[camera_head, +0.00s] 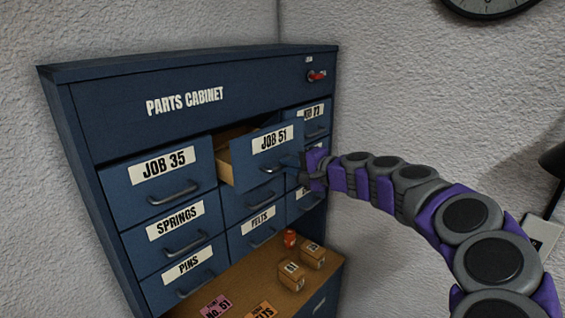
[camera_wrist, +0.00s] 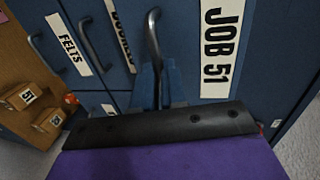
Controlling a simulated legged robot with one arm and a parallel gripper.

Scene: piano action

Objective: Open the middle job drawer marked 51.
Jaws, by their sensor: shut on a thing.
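The JOB 51 drawer (camera_head: 254,163) is in the top row of the blue parts cabinet (camera_head: 130,112), in the middle column. It is pulled partly out, and its light wooden side shows at the left. Its front with the JOB 51 label fills the right of the wrist view (camera_wrist: 245,60). My gripper (camera_head: 292,168) is at the drawer's handle (camera_head: 270,170), shut on it. In the wrist view the handle (camera_wrist: 153,38) runs down to between the blue fingertips (camera_wrist: 152,88). The grip point itself is partly hidden.
The JOB 35 drawer (camera_head: 160,186) is shut at the left. Small boxes (camera_head: 291,276), a red jar (camera_head: 290,238) and label cards (camera_head: 216,307) lie on the wooden ledge (camera_head: 240,285) beneath.

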